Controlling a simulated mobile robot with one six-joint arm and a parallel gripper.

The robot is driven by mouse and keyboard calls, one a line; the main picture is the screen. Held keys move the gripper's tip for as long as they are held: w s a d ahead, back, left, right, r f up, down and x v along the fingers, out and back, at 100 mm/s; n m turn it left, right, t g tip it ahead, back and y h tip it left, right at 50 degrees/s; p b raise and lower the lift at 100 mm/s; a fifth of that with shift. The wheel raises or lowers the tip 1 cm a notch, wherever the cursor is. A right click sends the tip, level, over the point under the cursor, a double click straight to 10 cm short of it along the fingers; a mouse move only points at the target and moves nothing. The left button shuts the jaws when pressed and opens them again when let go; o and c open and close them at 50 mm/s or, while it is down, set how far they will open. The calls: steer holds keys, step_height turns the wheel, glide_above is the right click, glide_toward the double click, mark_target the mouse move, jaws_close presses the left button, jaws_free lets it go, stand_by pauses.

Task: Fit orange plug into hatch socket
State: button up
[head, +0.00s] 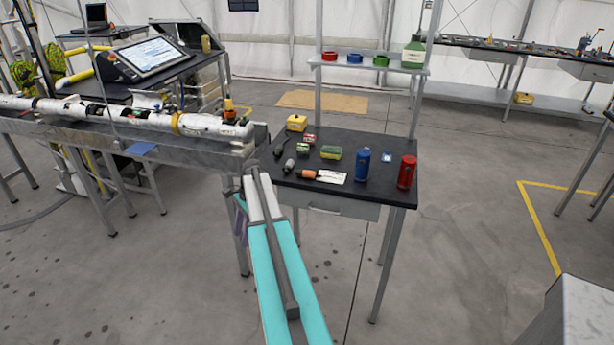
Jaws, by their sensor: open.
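An orange plug (310,173) with a dark end lies on the black-topped table (390,192), near its front edge. A white card (332,177) lies to its right. A white tubular body (205,126) lies along the bench to the left. An orange and yellow fitting (229,106) stands on its right end. I cannot make out which part is the hatch socket. My teal and white arm reaches up to the table's left side. My gripper (260,142) is small and dark at the far end, apart from the plug, with its jaws open and nothing visible in them.
A grey plug (289,165), a green and yellow block (331,152), a blue bottle (362,165) and a red can (406,172) share the table. A shelf (375,65) with coloured rings rises behind. A grey block (585,310) stands at lower right. Floor between is clear.

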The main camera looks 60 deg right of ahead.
steer(key=s+d+r+m+t+h, duration=0.15)
steer(key=d+r+m, duration=0.25)
steer(key=d+r, duration=0.55)
steer(key=s+d+r+m+t+y, duration=0.1)
steer(key=s+d+r+m, duration=0.2)
steer(key=d+r, duration=0.7)
steer(key=s+d+r+m+h, duration=0.1)
steer(key=s+d+r, duration=0.3)
steer(key=s+d, duration=0.1)
steer(key=s+d+r+m+t+h, duration=0.1)
steer(key=s+d+r, duration=0.3)
steer(key=s+d, duration=0.2)
steer(key=shift+s+d+r+m+b, duration=0.25)
steer(key=shift+s+b, duration=0.2)
steer(key=shift+s, duration=0.6)
steer(key=shift+f, duration=0.1)
steer(key=p, duration=0.2)
glide_toward(308, 174)
steer(key=shift+s+d+f, duration=0.2)
steer(key=shift+d+f, duration=0.15)
steer(key=shift+f, duration=0.45)
steer(key=shift+s+d+f, duration=0.2)
steer(key=shift+d+f, duration=0.15)
steer(key=shift+f, duration=0.45)
